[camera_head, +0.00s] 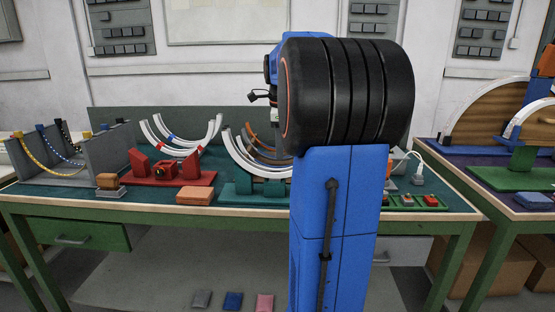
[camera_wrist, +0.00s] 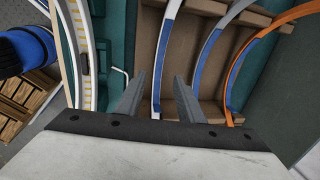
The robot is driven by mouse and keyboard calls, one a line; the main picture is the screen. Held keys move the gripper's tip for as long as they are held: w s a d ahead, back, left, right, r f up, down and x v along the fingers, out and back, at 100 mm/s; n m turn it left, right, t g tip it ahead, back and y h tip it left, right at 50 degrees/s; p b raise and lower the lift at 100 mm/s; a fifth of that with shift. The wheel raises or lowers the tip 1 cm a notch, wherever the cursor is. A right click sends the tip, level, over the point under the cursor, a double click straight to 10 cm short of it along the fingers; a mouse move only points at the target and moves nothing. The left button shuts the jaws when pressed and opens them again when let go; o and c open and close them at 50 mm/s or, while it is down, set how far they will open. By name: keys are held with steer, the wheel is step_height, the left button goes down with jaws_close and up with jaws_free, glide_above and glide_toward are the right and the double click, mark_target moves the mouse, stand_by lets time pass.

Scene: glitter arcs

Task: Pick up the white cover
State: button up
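No single thing is plainly marked as the white cover; several white curved strips are in view. In the wrist view my gripper (camera_wrist: 159,82) is open, with its two fingers apart on either side of a white-edged strip with a blue face (camera_wrist: 166,50). Whether the fingers touch it I cannot tell. In the head view, white arcs (camera_head: 237,155) sit on a teal stand (camera_head: 240,190), partly hidden behind my arm. My gripper is hidden in the head view.
The wrist view shows a grey-blue strip (camera_wrist: 207,55), an orange strip (camera_wrist: 240,70) and brown stepped blocks (camera_wrist: 188,35) close by. On the bench are an orange block (camera_head: 194,196) and grey panels with beaded chains (camera_head: 45,155). A second table (camera_head: 490,215) stands at right.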

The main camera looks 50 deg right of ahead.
mark_target(279, 167)
steer(key=shift+w+d+f, duration=0.1)
steer(key=shift+w+f, duration=0.1)
steer(key=shift+f, duration=1.3)
steer(key=shift+w+d+f, duration=0.1)
steer(key=shift+w+f, duration=0.1)
steer(key=shift+f, duration=1.25)
jaws_close()
